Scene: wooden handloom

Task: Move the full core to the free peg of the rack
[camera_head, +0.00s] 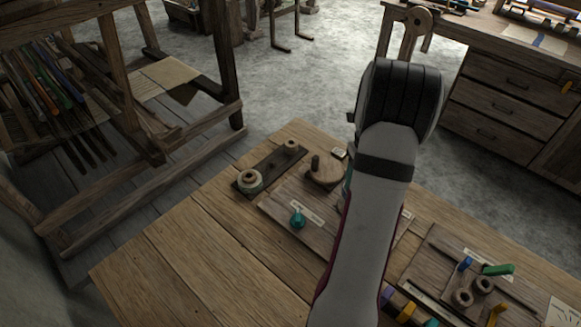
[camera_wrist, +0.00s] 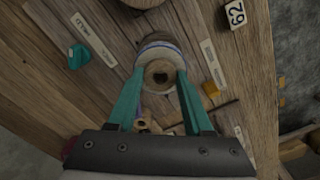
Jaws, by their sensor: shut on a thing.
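In the wrist view, the teal fingers of my gripper (camera_wrist: 160,80) are shut on a core (camera_wrist: 159,67) with pale and blue winding and a hole in its middle. It is over or on a wooden board; I cannot tell whether it is lifted. In the head view my arm hides the gripper and this core. A dark narrow rack board (camera_head: 269,169) lies at the table's far left. A wound core (camera_head: 249,180) sits on its near end and a small brown ring-shaped piece (camera_head: 291,146) on its far end. I cannot make out a bare peg there.
A round wooden block with an upright peg (camera_head: 322,171) stands right of the rack. A teal piece (camera_head: 297,220) lies on the labelled board. A right-hand board holds brown cores (camera_head: 462,298) and coloured pieces. A numbered tile (camera_wrist: 235,13) is near. The table's front left is clear.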

